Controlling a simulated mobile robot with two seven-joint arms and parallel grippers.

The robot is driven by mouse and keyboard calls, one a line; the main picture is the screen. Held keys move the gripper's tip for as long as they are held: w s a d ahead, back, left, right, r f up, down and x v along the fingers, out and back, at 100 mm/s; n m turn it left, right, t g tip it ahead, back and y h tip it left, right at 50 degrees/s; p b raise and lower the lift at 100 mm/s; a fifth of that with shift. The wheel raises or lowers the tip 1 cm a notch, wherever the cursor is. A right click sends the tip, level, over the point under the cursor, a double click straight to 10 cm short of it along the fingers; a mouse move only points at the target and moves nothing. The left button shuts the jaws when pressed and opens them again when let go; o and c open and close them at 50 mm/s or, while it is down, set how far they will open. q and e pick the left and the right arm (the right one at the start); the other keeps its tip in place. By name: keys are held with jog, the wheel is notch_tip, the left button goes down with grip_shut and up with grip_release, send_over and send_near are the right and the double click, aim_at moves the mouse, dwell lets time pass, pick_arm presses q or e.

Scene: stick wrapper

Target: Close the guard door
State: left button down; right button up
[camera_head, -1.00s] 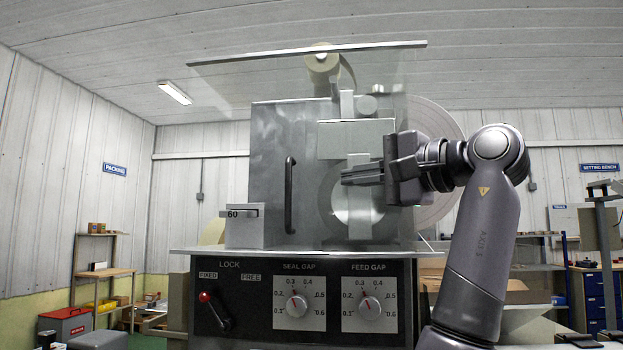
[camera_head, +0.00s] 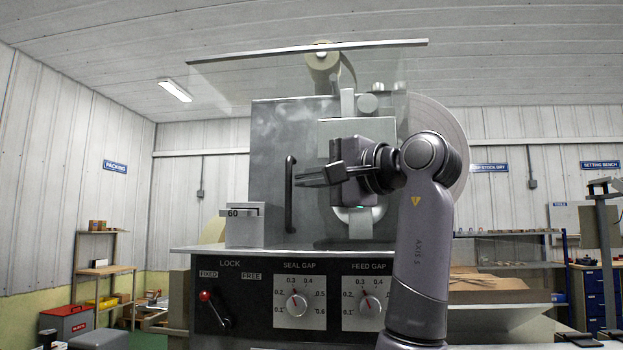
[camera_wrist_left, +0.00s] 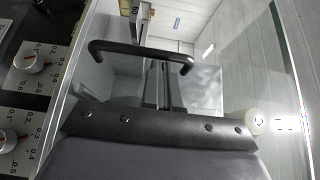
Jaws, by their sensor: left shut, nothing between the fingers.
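The guard door (camera_head: 270,150) appears as a see-through panel in front of the grey wrapping machine; how far it stands open is hard to tell. Its upright black bar handle (camera_head: 290,195) shows left of centre in the head view. The handle also shows in the left wrist view (camera_wrist_left: 140,49), crossing above the fingers. My left gripper (camera_head: 310,177) has its fingers together and empty, with the tips pointing left close to the handle. I cannot tell whether they touch it. My right gripper is out of view.
The control panel (camera_head: 245,318) below has a red-knobbed lock lever (camera_head: 212,308) and two gap dials. A small block marked 60 (camera_head: 245,226) stands left of the handle. A large pale reel (camera_head: 455,150) is behind my arm. A clear sheet with a pale bar (camera_head: 310,49) spans overhead.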

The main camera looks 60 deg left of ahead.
pick_arm(q)
jog(key=s+a+b, duration=0.3)
jog(key=s+a, duration=0.9)
jog(key=s, duration=0.3)
jog(key=shift+s+a+b, duration=0.25)
jog(key=shift+s+b, duration=0.05)
jog(key=shift+s, duration=0.05)
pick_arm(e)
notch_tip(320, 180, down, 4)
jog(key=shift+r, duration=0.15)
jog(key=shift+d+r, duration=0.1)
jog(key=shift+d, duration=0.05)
